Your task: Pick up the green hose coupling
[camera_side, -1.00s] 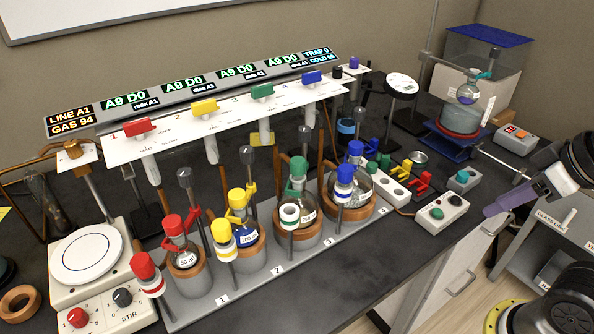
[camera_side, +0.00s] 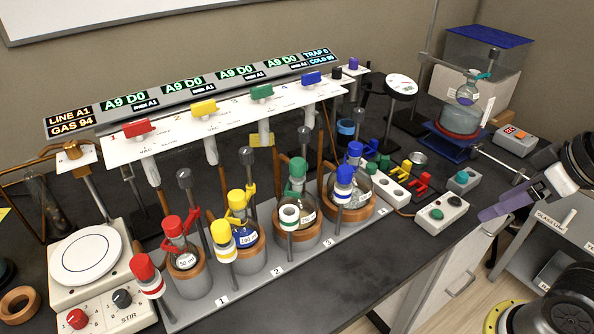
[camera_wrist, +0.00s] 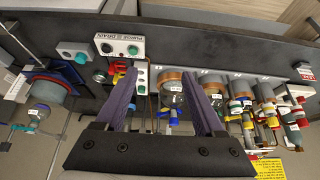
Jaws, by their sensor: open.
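Several green pieces show in the side view. A white, green-banded ring-shaped piece (camera_side: 289,213) sits on the front post of the third station. A green cap (camera_side: 297,168) tops the flask behind it. A small green piece (camera_side: 372,168) lies by the white block, right of the fourth flask. I cannot tell for sure which is the hose coupling. My gripper (camera_side: 497,211) is at the right edge, apart from all of these. In the wrist view its purple fingers (camera_wrist: 163,80) are spread, with nothing held between them.
Capped flasks and posts stand close together on the grey rack (camera_side: 195,312). The valve panel (camera_side: 225,115) overhangs behind them. Yellow and red clips (camera_side: 422,182), button boxes (camera_side: 442,213) and a flask stand (camera_side: 460,140) crowd the right side. The front bench strip is clear.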

